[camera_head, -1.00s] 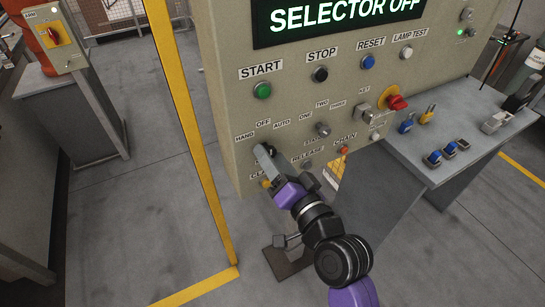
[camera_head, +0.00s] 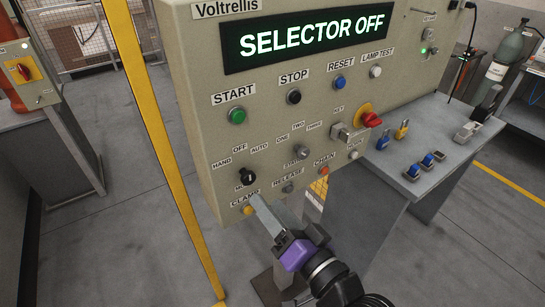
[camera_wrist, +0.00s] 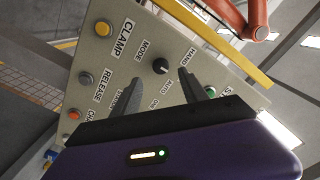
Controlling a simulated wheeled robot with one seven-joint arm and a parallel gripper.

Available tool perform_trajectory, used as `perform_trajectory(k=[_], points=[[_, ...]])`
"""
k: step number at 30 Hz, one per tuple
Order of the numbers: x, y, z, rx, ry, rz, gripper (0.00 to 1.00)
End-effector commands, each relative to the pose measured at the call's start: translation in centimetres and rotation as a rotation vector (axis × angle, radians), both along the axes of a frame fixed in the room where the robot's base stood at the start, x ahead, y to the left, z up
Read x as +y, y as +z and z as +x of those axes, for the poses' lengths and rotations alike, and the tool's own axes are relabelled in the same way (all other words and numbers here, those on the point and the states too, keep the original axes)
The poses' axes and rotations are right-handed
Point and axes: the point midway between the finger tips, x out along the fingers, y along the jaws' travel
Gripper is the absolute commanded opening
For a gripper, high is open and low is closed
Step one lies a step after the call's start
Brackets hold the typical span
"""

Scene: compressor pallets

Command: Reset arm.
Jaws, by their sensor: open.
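My gripper (camera_head: 256,202) is in front of the lower left of the beige control panel (camera_head: 205,90). Its fingers point up and left at the panel, and a gap shows between them in the wrist view (camera_wrist: 160,88). It is open and holds nothing. The black mode selector knob (camera_head: 246,177) is just above and left of the fingertips. In the wrist view the knob (camera_wrist: 160,66) shows beyond the fingers, apart from them. The panel display (camera_head: 310,38) reads SELECTOR OFF.
A yellow post (camera_head: 160,130) stands left of the panel. A grey table (camera_head: 440,130) with several padlocks is at right. Open floor lies at left.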

Motion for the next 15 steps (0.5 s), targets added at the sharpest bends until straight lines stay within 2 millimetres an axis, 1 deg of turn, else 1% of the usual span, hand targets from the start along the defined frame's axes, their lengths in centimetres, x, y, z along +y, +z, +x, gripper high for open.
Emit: perform_trajectory(k=[5,8,9,10,13,15], points=[[-0.2,0.3,0.1,-0.016,-0.011,-0.002,0.51],[-1.2,1.6,0.6,-0.078,-0.057,-0.019,0.51],[-1.8,2.5,0.7,-0.115,-0.084,-0.031,0.51],[-2.4,2.7,0.5,-0.139,-0.11,-0.045,0.51],[-4.8,2.3,-0.9,-0.191,-0.192,-0.101,0.51],[-6.4,1.7,-2.0,-0.211,-0.241,-0.14,0.51]])
